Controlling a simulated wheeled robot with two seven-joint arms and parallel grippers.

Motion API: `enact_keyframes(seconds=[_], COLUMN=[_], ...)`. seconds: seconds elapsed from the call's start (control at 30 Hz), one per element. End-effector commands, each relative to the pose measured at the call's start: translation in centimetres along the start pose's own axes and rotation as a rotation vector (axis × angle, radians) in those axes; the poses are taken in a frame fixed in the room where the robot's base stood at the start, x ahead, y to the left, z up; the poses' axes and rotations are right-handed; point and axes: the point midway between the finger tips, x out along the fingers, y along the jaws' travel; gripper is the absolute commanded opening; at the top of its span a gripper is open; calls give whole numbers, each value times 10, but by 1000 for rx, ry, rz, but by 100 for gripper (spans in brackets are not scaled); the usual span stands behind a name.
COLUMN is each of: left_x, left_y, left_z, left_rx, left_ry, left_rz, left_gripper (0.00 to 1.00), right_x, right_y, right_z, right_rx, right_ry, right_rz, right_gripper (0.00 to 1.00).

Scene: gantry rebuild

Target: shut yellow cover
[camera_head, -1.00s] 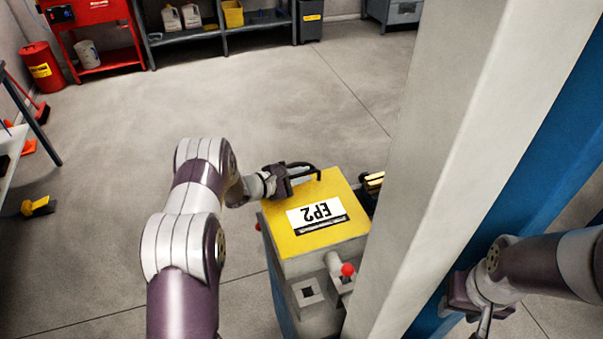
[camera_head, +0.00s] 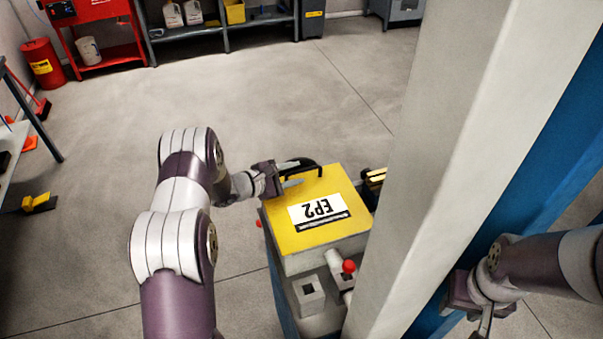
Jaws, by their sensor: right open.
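The yellow cover (camera_head: 318,230) with a white "EP2" label lies flat over the top of a grey and blue box (camera_head: 312,262). A black curved handle (camera_head: 312,165) stands at the cover's far left edge. My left gripper (camera_head: 296,173) is at that far left corner, with its fingers spread apart beside the handle and nothing seen between them. My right gripper (camera_head: 486,325) is at the lower right, beside the blue face of the column, open and partly cut off by the picture's lower edge.
A large grey and blue column (camera_head: 440,150) stands right of the box and hides part of it. A red-tipped lever (camera_head: 348,267) and a grey socket (camera_head: 309,291) sit on the box's near side. The floor (camera_head: 270,100) behind the box is clear.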

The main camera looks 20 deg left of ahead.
Motion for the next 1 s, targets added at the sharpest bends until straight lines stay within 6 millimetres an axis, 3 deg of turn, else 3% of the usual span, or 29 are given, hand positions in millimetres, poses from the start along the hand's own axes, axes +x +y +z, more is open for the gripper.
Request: enact_keyframes(seconds=[0.2,0.4,0.9,1.0], left_x=[-59,-88,-91,-86], left_y=[-1,0,0,6], left_z=[-4,-2,0,0], left_rx=[0,0,4,99], left_ry=[2,0,1,58], left_rz=[4,2,1,6], left_gripper=[38,38,38,38], right_x=[19,23,22,24], right_y=[0,0,0,0], right_z=[2,3,3,3], right_rx=[0,0,0,0], right_ry=[0,0,0,0], right_rz=[0,0,0,0], right_gripper=[43,43,43,43])
